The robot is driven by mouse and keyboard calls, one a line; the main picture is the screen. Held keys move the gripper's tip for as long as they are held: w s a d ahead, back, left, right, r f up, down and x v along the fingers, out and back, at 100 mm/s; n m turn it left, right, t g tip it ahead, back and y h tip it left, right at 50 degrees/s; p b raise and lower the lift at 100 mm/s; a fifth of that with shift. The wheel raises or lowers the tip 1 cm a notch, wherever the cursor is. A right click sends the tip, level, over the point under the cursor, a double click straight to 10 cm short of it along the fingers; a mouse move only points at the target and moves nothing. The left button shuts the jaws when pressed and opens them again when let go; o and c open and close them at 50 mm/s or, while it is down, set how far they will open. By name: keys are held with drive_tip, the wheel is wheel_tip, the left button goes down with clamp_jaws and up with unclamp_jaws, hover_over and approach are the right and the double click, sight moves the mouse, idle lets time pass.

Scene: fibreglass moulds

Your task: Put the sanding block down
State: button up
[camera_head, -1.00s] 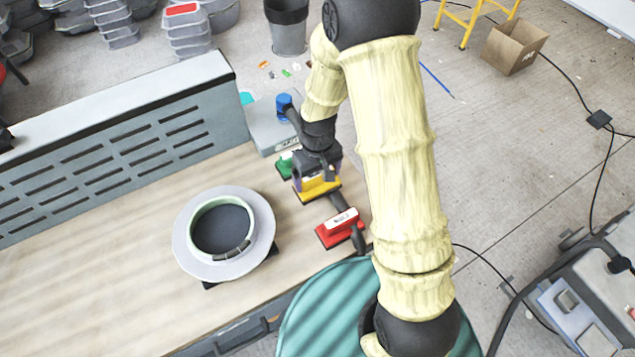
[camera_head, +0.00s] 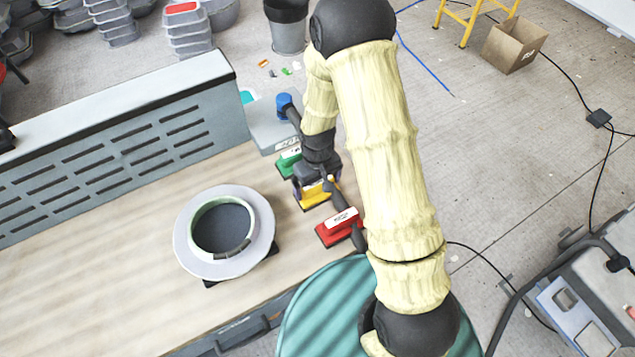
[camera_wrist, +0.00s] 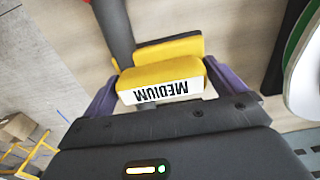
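The yellow sanding block (camera_head: 318,195), labelled MEDIUM, is at the right end of the wooden bench. It also shows in the wrist view (camera_wrist: 160,76). My gripper (camera_head: 317,181) is over it from above, with its purple fingers (camera_wrist: 162,90) against the block's two sides. The gripper looks shut on the block. The block's base is at or very near the bench top; I cannot tell whether it touches. A green block (camera_head: 288,162) sits behind it and a red block (camera_head: 339,228) in front of it.
A dark grey rod (camera_head: 343,212) runs beside the yellow and red blocks. A round grey mould (camera_head: 181,236) sits to the left on the bench (camera_head: 90,265). A grey box (camera_head: 268,128) stands behind the blocks. A slotted grey panel (camera_head: 110,150) borders the back. The left bench is clear.

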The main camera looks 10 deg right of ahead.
drive_tip(key=shift+r, duration=0.1)
wheel_tip(320, 180, up, 12)
drive_tip(key=b, duration=0.2)
idle(0.6)
drive_tip(key=shift+r, duration=0.1)
idle(0.3)
drive_tip(key=s+d+r+m+t, duration=0.2)
drive_tip(key=s+d+r+m, duration=0.2)
drive_tip(key=s+d, duration=0.5)
drive_tip(key=shift+s+r+m+t, duration=0.3)
drive_tip(key=shift+s+r, duration=0.35)
drive_tip(key=shift+r, duration=0.05)
idle(0.6)
